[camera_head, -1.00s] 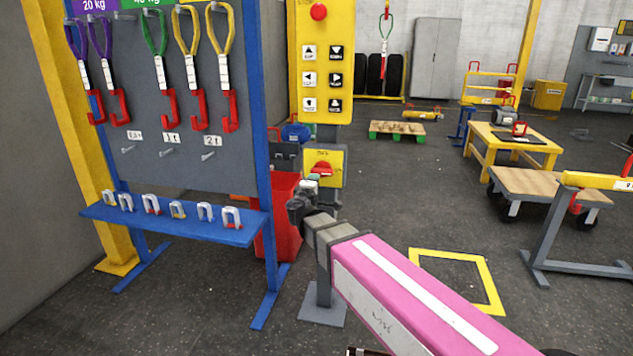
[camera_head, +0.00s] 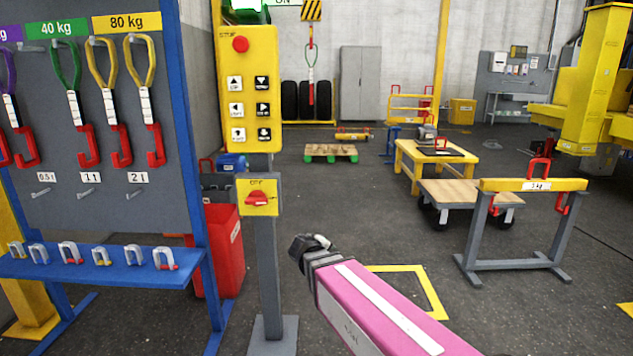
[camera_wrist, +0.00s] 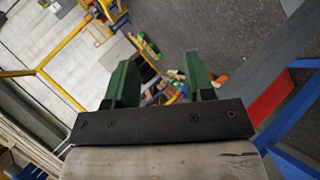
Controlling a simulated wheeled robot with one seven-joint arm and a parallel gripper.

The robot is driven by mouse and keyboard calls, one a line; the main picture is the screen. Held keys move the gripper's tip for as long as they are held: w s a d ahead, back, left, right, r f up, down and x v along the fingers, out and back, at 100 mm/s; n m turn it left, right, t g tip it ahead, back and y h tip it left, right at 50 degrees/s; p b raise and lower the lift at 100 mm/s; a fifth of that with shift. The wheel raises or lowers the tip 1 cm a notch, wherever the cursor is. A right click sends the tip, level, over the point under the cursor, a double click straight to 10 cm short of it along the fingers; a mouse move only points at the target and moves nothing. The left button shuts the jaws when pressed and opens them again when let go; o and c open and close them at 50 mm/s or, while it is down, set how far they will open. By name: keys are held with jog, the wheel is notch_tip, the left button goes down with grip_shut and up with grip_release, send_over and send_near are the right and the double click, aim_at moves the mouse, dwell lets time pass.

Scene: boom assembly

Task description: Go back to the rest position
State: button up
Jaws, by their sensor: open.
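My gripper (camera_head: 312,244) is at the end of my pink arm link, low in the middle of the head view, over open floor to the right of the control post. In the wrist view its two green fingers (camera_wrist: 158,82) stand apart with nothing between them. The yellow control panel (camera_head: 250,92) with its red button and arrow keys is up and left of my gripper. The small yellow box with the red rotary switch (camera_head: 258,198) is on the post, left of my gripper and apart from it.
A rack with slings and red hooks (camera_head: 115,95) stands left, with shackles on its blue shelf (camera_head: 110,274). A red bin (camera_head: 218,245) is behind the post. Right are a wooden-topped cart (camera_head: 460,192), a yellow table (camera_head: 408,152) and a beam stand (camera_head: 532,185). A yellow floor square (camera_head: 432,300) lies beyond my arm.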

jog(key=s+d+f+m+g+y, duration=0.5)
jog(key=s+d+f+m+g, duration=0.3)
jog(key=s+d+f, duration=0.5)
jog(key=s+d+g, duration=0.1)
jog(key=d, duration=0.2)
jog(key=shift+d+g+y, duration=0.25)
jog(key=shift+g+y, duration=0.05)
jog(key=shift+y, duration=0.1)
